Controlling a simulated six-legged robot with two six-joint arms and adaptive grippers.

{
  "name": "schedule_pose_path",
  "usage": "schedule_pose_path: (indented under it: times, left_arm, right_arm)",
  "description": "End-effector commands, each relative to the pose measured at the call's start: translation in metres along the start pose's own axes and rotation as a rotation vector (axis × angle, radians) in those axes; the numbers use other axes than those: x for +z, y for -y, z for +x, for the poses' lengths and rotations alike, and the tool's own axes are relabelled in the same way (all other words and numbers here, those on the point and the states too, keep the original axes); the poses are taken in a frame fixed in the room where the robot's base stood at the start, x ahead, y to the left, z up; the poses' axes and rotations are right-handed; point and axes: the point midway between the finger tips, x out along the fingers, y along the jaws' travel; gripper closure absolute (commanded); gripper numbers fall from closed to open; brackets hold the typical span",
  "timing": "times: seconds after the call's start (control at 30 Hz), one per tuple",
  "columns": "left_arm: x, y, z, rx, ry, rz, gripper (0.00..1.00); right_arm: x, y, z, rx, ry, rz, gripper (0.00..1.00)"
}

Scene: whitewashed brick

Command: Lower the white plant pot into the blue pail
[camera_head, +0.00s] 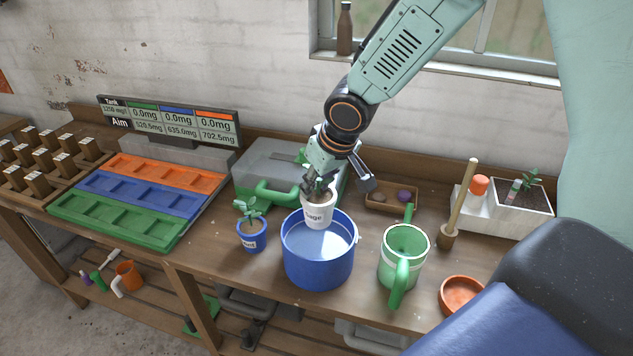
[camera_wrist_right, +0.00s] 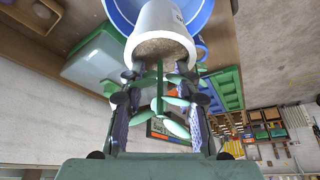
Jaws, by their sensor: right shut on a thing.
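The white plant pot (camera_head: 318,211), lettered "...age", holds soil and a green plant. My right gripper (camera_head: 337,182) is shut on it from above, and the pot hangs nearly upright at the mouth of the blue pail (camera_head: 318,272). Its base shows against the pail's pale blue inside; I cannot tell how far it is below the rim. In the right wrist view the pot (camera_wrist_right: 163,20) is at the fingertips (camera_wrist_right: 161,75), with the leaves between the fingers and the pail (camera_wrist_right: 122,12) behind it. My left gripper is not in view.
A small blue pot (camera_head: 252,236) with a plant stands left of the pail. A green watering can (camera_head: 404,262) stands close on its right. An orange saucer (camera_head: 461,294) is at right.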

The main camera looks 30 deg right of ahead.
Motion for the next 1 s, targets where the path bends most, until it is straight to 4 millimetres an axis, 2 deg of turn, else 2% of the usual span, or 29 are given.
schedule_pose_path:
  times: [1.0]
  left_arm:
    - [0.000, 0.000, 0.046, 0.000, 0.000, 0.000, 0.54]
  right_arm:
    - [0.016, 0.000, 0.040, 0.000, -0.002, 0.000, 1.00]
